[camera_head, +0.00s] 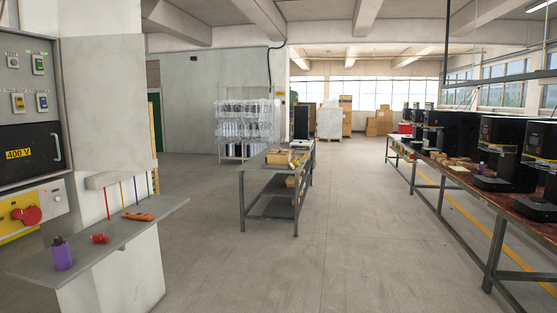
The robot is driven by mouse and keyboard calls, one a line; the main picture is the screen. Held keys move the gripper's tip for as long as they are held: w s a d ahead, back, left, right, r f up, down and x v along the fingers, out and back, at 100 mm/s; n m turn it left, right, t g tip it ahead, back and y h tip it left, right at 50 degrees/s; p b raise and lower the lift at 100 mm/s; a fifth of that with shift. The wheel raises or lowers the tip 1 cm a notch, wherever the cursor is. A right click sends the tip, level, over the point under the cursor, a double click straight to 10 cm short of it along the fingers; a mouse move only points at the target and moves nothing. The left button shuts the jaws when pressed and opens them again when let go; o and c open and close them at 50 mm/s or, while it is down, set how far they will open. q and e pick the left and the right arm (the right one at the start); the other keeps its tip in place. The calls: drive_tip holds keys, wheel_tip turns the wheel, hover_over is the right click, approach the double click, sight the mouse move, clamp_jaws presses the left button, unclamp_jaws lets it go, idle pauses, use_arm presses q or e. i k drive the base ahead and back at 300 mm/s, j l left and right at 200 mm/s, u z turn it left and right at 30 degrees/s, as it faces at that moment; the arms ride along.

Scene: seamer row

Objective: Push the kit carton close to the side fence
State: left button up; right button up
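Neither of my grippers is in view. A small brown carton (277,157) sits on top of the grey metal table in the middle distance; it may be the kit carton, but it is too small to be sure. Other brown boxes (291,182) lie on the shelf below. I cannot make out a side fence on this table.
A wall shelf (143,222) at the left holds a purple bottle (61,253), a red item (100,239) and an orange tool (137,216). A long bench (474,184) with several black machines lines the right. The floor (345,240) between is clear.

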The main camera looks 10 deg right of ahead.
sight(276, 159)
drive_tip(key=i+l+z, duration=0.3)
drive_tip(key=i, duration=0.5)
drive_tip(key=i+l+z, duration=0.1)
drive_tip(key=i+z, duration=0.2)
drive_tip(key=i, duration=5.6)
drive_tip(key=i+j+z, duration=0.1)
drive_tip(key=i+z, duration=0.15)
drive_tip(key=i, duration=1.4)
drive_tip(key=i+u, duration=0.4)
drive_tip(key=i+l+u, duration=0.2)
drive_tip(key=i+u, duration=0.2)
drive_tip(key=i+l+u, duration=0.2)
drive_tip(key=u, duration=0.2)
drive_tip(key=i+l+u, duration=0.35)
